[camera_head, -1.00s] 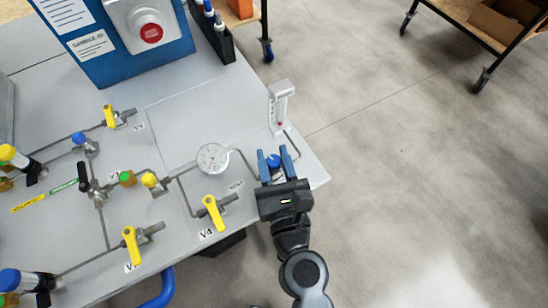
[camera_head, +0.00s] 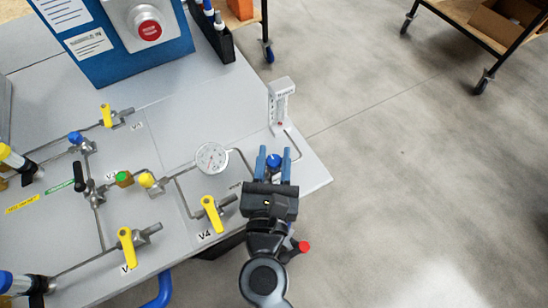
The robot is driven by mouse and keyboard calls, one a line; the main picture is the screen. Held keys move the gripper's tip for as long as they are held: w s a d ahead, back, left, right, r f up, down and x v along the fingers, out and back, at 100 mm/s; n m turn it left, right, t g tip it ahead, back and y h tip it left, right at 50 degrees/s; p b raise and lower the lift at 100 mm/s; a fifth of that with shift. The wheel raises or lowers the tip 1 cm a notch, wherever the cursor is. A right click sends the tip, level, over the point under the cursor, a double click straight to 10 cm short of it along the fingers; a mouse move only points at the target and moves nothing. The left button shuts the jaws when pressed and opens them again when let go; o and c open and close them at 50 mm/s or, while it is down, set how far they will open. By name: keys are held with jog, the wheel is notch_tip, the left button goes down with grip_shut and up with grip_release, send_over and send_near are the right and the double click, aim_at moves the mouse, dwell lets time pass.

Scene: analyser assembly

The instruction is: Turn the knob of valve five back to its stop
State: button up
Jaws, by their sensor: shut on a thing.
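A round blue knob (camera_head: 274,161) stands near the right edge of the grey panel, beside the flowmeter. My gripper (camera_head: 273,166) is at it, with one blue finger on each side, shut on the knob. The knob's lower part and its valve body are hidden by the fingers and the gripper's body. No label for this valve is readable; the one beside it is mostly covered by my gripper.
A pressure gauge (camera_head: 211,158) sits left of the knob and a clear flowmeter (camera_head: 280,104) stands behind it. The yellow V4 lever (camera_head: 212,212) is close to my gripper's left. Open floor (camera_head: 420,180) lies beyond the panel's right edge.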

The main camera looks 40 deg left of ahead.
aim_at(273, 168)
dwell(0.4)
jog(key=o, duration=0.9)
jog(key=b+v, duration=0.1)
jog(key=v, duration=0.5)
jog(key=shift+s+d+f, duration=0.1)
jog(key=shift+s+d, duration=0.05)
jog(key=shift+s, duration=0.1)
jog(key=shift+s+d+b, duration=0.3)
jog(key=shift+s, duration=0.2)
